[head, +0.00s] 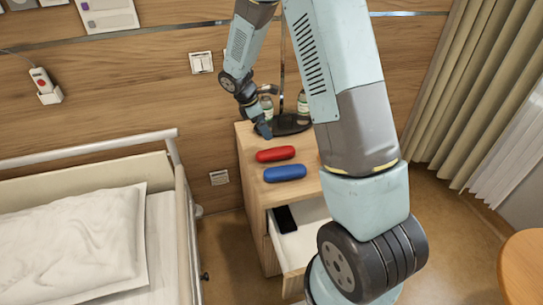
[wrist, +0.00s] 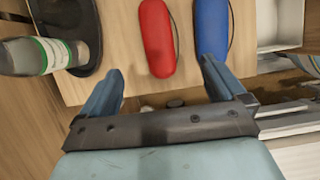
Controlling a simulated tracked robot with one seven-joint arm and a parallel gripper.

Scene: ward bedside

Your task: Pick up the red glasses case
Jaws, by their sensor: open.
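The red glasses case (head: 276,154) lies on top of the wooden bedside cabinet (head: 252,172), behind a similar blue case (head: 285,173). In the wrist view the red case (wrist: 157,38) lies ahead, in line with the gap between my fingers, and the blue case (wrist: 212,30) is to its right, beyond the right fingertip. My gripper (wrist: 161,66) is open and empty. In the head view my gripper (head: 262,130) is near the cabinet's back left edge, just behind the red case. I cannot tell its exact height above the top.
A dark tray (head: 288,126) with bottles (head: 303,102) stands at the cabinet's back. The drawer (head: 306,240) is open, with a dark phone-like object (head: 285,219) inside. A bed (head: 160,230) with a rail is at the left. A round table (head: 524,270) is at the lower right.

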